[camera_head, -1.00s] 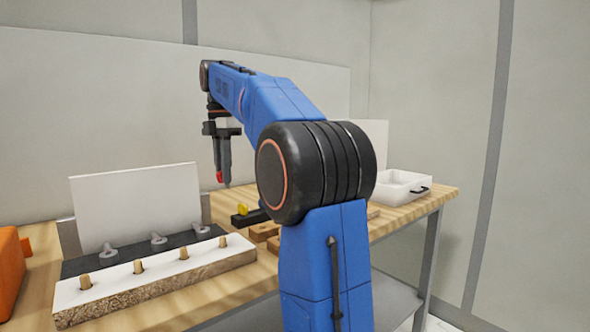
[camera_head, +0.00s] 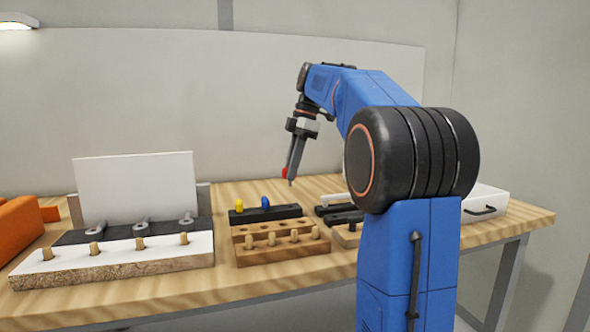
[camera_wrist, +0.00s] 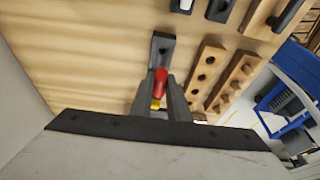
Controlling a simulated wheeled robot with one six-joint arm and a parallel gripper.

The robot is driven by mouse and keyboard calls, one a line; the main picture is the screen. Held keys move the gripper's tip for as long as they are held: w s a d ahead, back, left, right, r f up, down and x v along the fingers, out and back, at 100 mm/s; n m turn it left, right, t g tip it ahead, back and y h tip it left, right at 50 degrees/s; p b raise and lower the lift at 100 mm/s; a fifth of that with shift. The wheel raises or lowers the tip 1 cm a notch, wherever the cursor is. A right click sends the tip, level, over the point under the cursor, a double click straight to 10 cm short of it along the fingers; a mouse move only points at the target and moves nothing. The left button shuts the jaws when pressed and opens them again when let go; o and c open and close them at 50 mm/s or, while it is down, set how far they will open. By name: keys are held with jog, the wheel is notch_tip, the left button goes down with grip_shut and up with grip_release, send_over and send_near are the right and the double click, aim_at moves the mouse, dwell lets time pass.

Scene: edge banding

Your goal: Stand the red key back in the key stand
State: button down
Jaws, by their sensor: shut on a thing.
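My gripper (camera_head: 291,178) is shut on the red key (camera_head: 285,173), which shows as a small red end between the fingertips, held in the air above the table. In the wrist view the red key (camera_wrist: 161,80) sits between the dark fingers. The key stand (camera_head: 288,211) is a long black block on the table, below and left of my gripper. A yellow key (camera_head: 239,206) and a blue key (camera_head: 265,203) stand upright in it. In the wrist view the stand (camera_wrist: 162,42) lies beyond the red key, partly hidden by my gripper.
A wooden block with pegs (camera_head: 283,247) lies in front of the stand. A white-topped board with dowels (camera_head: 120,262) and clamps lie left. An orange case (camera_head: 18,225) is at far left. Black pieces (camera_head: 335,210) lie right, and a white drawer box (camera_head: 484,203) stands beyond my arm.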

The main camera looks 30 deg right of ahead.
jog(key=shift+d+f, duration=0.15)
jog(key=shift+f, duration=2.55)
jog(key=shift+f, duration=1.3)
dwell(1.1)
jog(key=c, duration=1.6)
grip_release()
jog(key=shift+r, duration=0.1)
jog(key=shift+r, duration=2.4)
